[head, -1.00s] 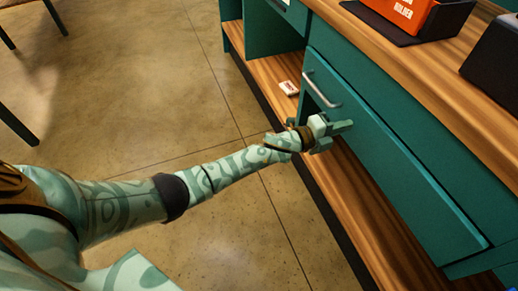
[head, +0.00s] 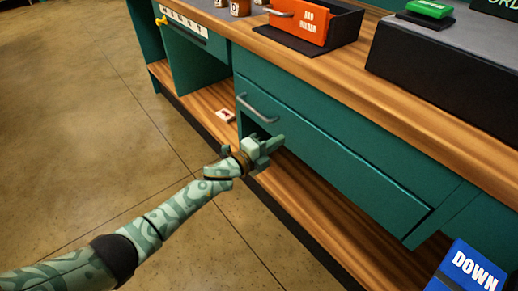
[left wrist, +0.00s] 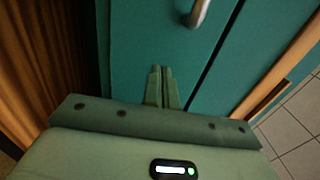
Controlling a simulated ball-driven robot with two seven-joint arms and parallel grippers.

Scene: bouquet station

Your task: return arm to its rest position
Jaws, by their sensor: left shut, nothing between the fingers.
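My left gripper (head: 277,147) is at the teal drawer front (head: 335,150) of the counter, just below and right of its silver handle (head: 258,108). The fingers are together with nothing between them. In the left wrist view the closed fingers (left wrist: 162,72) point at the teal panel (left wrist: 150,35), and the handle (left wrist: 198,12) shows above, apart from them. I cannot tell whether the fingertips touch the panel. My left arm reaches in from the lower left. My right gripper is not in view.
A wooden lower shelf (head: 325,220) runs under the drawer, with a small white-and-red item (head: 226,115) on it. An orange holder (head: 298,22) and a green button (head: 430,8) are on the counter. A blue DOWN box (head: 468,272) is at lower right. The floor at left is clear.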

